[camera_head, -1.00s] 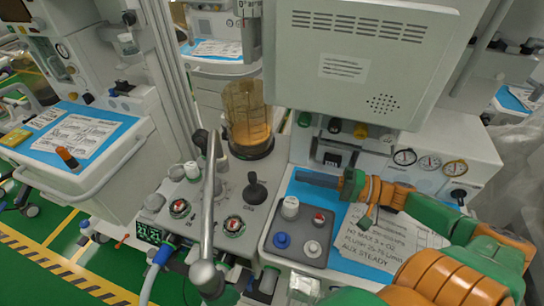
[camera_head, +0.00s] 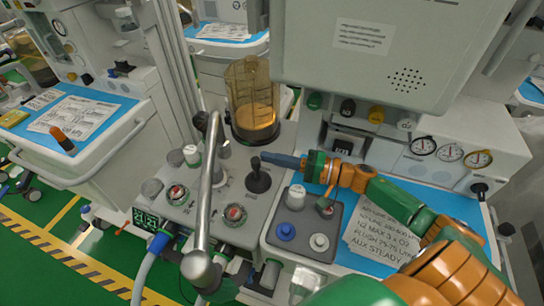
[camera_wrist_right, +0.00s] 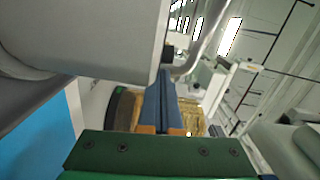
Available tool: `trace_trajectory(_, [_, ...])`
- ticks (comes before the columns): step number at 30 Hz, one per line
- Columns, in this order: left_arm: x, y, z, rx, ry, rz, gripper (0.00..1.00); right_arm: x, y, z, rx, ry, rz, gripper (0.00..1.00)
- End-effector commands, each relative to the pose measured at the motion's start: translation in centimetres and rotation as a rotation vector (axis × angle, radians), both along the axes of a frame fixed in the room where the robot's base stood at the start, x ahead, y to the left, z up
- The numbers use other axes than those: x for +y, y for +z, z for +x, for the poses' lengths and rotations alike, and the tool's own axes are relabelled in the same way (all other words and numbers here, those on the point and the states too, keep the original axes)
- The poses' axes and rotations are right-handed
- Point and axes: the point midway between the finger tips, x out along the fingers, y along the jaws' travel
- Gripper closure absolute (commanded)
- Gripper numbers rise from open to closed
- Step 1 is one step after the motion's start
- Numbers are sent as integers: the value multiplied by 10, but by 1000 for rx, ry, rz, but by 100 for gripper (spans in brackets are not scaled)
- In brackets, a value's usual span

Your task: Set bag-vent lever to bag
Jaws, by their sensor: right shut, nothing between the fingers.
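The lever with the black knob (camera_head: 258,178) stands on the grey absorber panel, right of the bent metal arm. My right gripper (camera_head: 268,157) comes in from the right; its blue-grey fingers are closed together and empty. Their tips are right at the top of the black lever, and I cannot tell whether they touch it. In the right wrist view the closed fingers (camera_wrist_right: 165,100) point forward, and the lever is not clearly seen. My left gripper is not in view.
The amber bellows cylinder (camera_head: 252,100) stands just behind the lever. The bent metal arm (camera_head: 207,190) rises to its left. A grey tray with knobs (camera_head: 301,226) and papers (camera_head: 380,232) lie right. The monitor (camera_head: 370,60) overhangs the back.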

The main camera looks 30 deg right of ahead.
Motion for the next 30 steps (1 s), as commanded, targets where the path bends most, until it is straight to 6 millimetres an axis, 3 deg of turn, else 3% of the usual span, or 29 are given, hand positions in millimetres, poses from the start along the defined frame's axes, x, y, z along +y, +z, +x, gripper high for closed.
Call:
trace_trajectory(10, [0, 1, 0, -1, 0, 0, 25, 1, 1, 1, -2, 0, -2, 100])
trace_trajectory(20, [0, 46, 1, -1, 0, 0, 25, 17, 10, -12, -150, -1, -176, 100])
trace_trajectory(30, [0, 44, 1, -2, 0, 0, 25, 19, 3, -14, -151, -1, -176, 100])
